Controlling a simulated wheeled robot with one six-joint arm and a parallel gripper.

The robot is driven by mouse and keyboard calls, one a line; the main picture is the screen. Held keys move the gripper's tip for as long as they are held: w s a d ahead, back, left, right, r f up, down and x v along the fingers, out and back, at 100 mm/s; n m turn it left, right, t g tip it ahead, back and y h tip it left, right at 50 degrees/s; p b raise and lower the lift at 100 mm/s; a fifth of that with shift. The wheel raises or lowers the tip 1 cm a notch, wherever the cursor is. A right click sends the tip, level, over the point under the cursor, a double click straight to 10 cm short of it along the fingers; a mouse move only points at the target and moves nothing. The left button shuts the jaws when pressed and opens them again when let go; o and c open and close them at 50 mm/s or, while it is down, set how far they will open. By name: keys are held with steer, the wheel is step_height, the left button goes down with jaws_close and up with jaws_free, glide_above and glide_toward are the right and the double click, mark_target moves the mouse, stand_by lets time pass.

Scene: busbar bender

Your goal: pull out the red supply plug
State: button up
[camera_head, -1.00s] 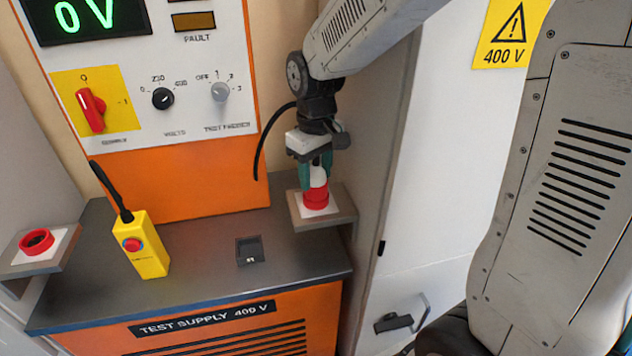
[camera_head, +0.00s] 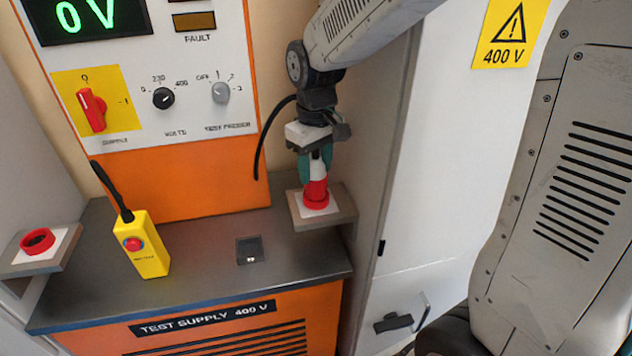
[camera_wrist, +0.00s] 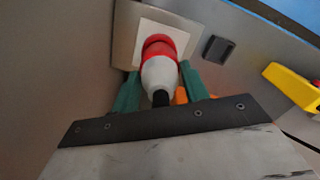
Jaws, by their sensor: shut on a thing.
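The supply plug has a red body (camera_head: 317,190) and a white rear part, and it stands upright at the red socket (camera_head: 315,203) on the small right-hand shelf. My gripper (camera_head: 315,172) comes from above, with its green fingers shut on the white part of the plug. In the wrist view the plug (camera_wrist: 160,72) lies between the two green fingers (camera_wrist: 158,88), its red end over the white plate. The red body shows above the socket rim in the head view. Whether its pins are still inside the socket is hidden.
A second red socket (camera_head: 38,241) sits on the left shelf. A yellow pendant (camera_head: 147,250) with a red button and a small dark box (camera_head: 250,250) are on the bench top (camera_head: 205,240). The white cabinet (camera_head: 430,190) stands close on the right. The display (camera_head: 90,17) reads 0 V.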

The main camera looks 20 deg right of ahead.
steer(key=shift+r, duration=0.8)
steer(key=shift+r, duration=2.4)
